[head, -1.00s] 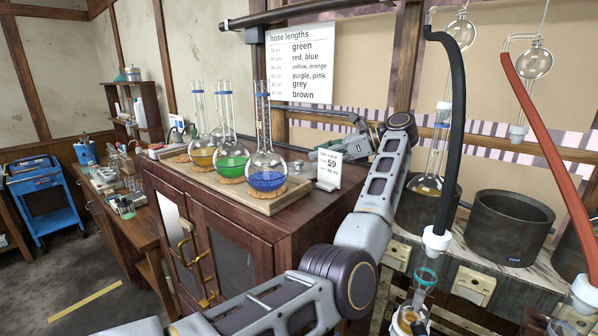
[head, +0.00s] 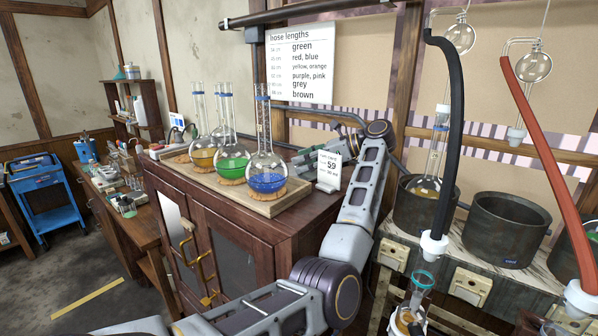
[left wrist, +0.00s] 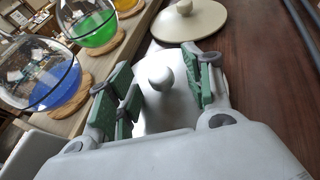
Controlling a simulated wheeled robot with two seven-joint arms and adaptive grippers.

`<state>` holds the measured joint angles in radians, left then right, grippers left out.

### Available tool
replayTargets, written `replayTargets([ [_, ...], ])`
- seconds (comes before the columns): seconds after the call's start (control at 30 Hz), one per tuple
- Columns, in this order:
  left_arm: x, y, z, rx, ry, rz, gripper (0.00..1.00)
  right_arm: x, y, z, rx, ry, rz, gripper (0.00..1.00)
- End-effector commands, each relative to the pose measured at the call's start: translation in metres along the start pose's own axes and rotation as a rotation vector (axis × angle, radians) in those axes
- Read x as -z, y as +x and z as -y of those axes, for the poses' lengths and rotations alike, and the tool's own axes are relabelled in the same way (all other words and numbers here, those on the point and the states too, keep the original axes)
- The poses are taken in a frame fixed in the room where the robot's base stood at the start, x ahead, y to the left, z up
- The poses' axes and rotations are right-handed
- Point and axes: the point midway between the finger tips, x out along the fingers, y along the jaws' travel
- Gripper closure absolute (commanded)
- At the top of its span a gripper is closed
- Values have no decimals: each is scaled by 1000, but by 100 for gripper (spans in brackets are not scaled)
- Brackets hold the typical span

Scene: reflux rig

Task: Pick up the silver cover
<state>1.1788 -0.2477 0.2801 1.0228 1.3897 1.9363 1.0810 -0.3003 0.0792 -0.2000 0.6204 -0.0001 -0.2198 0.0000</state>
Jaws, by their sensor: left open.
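The silver cover (left wrist: 152,116), a pale smooth plate with a round knob (left wrist: 160,78), shows in the left wrist view. My left gripper (left wrist: 163,84) is open, with its green-padded fingers on either side of the knob and apart from it. The lower part of the cover is hidden behind the gripper body. My right gripper is not in view.
Round flasks with yellow, green and blue liquid (head: 267,182) stand on a wooden board (head: 272,207), close to the gripper's left. A cream lid with a knob (left wrist: 205,22) lies beyond the silver cover. Dark pots (head: 505,232) and hoses are at the right.

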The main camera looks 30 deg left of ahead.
Motion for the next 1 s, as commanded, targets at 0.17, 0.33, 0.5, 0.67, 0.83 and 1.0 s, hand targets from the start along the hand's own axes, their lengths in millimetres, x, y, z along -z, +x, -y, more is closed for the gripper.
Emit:
replayTargets([
  [0.17, 0, 0, 0, 0, 0, 0, 49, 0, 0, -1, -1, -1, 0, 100],
  [0.33, 0, 0, 0, 0, 1, 0, 53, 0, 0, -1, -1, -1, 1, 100],
  [0.5, 0, 0, 0, 0, 1, 0, 75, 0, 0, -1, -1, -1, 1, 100],
  [0.67, 0, 0, 0, 0, 1, 0, 95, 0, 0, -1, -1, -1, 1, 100],
  [0.83, 0, 0, 0, 1, 0, 0, 100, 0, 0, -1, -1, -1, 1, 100],
  [1.0, -1, -1, 0, 1, 0, 0, 100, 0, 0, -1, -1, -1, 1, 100],
])
